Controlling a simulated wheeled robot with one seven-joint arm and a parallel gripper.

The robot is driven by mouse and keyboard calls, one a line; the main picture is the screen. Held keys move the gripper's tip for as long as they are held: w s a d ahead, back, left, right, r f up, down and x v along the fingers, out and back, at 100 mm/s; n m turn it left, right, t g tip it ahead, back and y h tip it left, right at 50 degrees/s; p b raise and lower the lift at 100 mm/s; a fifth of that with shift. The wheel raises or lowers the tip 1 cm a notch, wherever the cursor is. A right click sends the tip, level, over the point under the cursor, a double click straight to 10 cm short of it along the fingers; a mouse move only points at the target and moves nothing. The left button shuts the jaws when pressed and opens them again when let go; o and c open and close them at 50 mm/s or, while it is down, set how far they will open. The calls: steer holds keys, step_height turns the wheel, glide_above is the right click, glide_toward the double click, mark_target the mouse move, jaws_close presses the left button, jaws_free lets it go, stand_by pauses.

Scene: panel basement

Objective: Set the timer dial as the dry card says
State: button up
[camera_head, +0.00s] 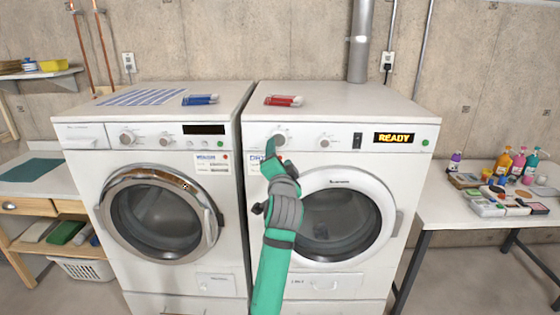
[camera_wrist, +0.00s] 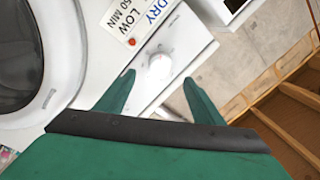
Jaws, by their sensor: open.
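The dry card (camera_wrist: 140,18) reads "DRY LOW 50 MIN" in the wrist view; in the head view the card (camera_head: 255,163) is partly hidden behind my gripper. A white round dial (camera_wrist: 159,66) lies between my gripper's fingertips in the wrist view, with faint marks around it too small to read. I cannot tell whether the fingers touch it. My green gripper (camera_head: 273,148) is open at the left of the right-hand machine's panel. A second knob (camera_head: 324,142) is right of it. The panel's display (camera_head: 396,138) reads "READY".
The right-hand machine has a round door (camera_head: 387,225). The left machine (camera_head: 100,175) stands close beside it with its own knobs. Red (camera_head: 284,101) and blue (camera_head: 200,100) items lie on top. A side table (camera_head: 445,210) at right holds bottles and small boxes.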

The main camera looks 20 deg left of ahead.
steer(key=shift+v, duration=1.35)
steer(key=shift+f, duration=0.1)
steer(key=s+d+f+n+h, duration=0.1)
steer(key=s+d+f, duration=0.3)
steer(key=f, duration=0.5)
steer(key=s+d+f+n+h, duration=0.1)
steer(key=s+d+f, duration=0.25)
steer(key=f, duration=0.55)
steer(key=s+d+f+n+h, duration=0.1)
steer(key=s+d+f, duration=0.3)
steer(key=f, duration=0.5)
steer(key=s+d+f+n+h, duration=0.1)
steer(key=s+d+f, duration=0.3)
steer(key=s+f, duration=0.3)
steer(key=s+d+f+n, duration=0.1)
steer(key=s+d+f, duration=0.35)
steer(key=s, duration=0.55)
steer(key=s+d+n+g+h, duration=0.2)
steer(key=s, duration=2.8)
steer(key=shift+s+d+r, duration=0.25)
steer(key=shift+s+d, duration=0.05)
steer(key=shift+s, duration=0.1)
